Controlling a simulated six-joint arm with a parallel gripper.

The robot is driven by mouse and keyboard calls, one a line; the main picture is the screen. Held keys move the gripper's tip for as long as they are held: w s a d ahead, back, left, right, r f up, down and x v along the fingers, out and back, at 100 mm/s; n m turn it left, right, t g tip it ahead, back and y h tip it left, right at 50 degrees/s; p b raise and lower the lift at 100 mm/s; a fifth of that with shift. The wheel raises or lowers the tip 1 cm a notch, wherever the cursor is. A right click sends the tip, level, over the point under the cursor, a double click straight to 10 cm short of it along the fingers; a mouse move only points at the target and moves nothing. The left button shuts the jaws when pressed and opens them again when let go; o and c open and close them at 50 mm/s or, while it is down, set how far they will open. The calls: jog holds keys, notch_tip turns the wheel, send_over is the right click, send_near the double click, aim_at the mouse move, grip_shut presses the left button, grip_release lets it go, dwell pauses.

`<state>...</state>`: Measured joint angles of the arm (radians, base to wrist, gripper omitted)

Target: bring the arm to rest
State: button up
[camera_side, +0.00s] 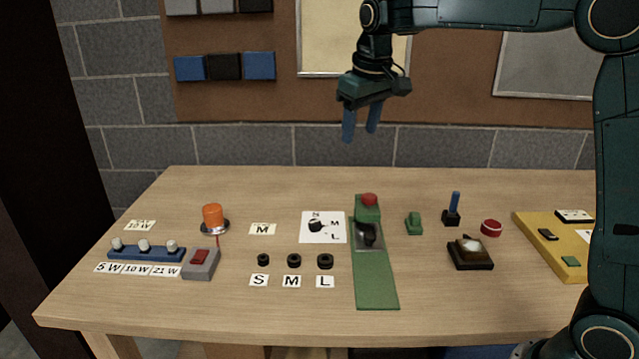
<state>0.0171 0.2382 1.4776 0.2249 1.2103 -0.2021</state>
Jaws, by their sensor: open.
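My gripper (360,136) hangs in the air above the back edge of the table, its two blue fingers pointing down. The fingers are apart with nothing between them. It is well clear of everything on the wooden table (140,310). My dark green arm reaches in from the right and runs along the top of the view.
On the table are an orange lamp (213,217), a blue strip with white knobs (146,253), a grey box with a red switch (200,263), several black rings (294,261), a green panel (376,291), a blue-handled lever (453,206) and a yellow board (540,231).

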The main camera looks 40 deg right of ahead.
jog(key=s+a+r+t, duration=0.1)
jog(key=s+a+t, duration=0.1)
jog(key=s, duration=1.4)
jog(key=s+a+f+t+y, duration=0.1)
jog(key=s+f, duration=0.5)
jog(key=s, duration=0.7)
jog(key=shift+a+f, duration=0.2)
jog(key=shift+a, duration=0.15)
